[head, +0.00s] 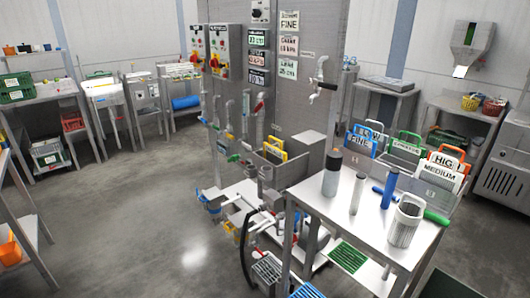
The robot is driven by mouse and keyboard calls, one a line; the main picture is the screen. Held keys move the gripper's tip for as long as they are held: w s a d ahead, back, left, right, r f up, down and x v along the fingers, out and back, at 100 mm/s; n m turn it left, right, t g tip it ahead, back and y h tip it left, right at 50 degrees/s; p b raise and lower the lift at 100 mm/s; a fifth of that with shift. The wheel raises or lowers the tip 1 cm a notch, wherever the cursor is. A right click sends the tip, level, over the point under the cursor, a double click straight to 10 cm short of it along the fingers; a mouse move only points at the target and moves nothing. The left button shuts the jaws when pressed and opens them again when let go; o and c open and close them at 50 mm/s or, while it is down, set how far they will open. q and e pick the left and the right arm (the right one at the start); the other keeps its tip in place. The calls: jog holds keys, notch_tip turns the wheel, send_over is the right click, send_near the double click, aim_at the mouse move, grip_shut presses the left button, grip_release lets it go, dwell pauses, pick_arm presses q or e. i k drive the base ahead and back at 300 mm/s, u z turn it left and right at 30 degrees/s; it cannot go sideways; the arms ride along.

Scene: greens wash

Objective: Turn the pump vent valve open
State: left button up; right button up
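A group of vertical pipes (246,112) with small coloured handles stands against the grey panel wall near the middle. A red handle (259,106) and a green handle (233,158) show among them. Grey pipework (264,185) and a black hose (244,250) stand lower, on and around a low white platform. I cannot tell which fitting is the pump vent valve, nor whether it is open. Neither of my grippers is in view.
Control boxes (225,52) hang on the panel wall. Open grey floor (130,215) lies to the left.

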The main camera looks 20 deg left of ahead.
aim_at(248, 147)
jog(key=u, duration=0.65)
jog(key=i, duration=0.6)
jog(key=u, duration=1.1)
jog(key=i, duration=1.05)
jog(key=z, duration=0.5)
jog(key=i, duration=0.8)
jog(key=z, duration=0.8)
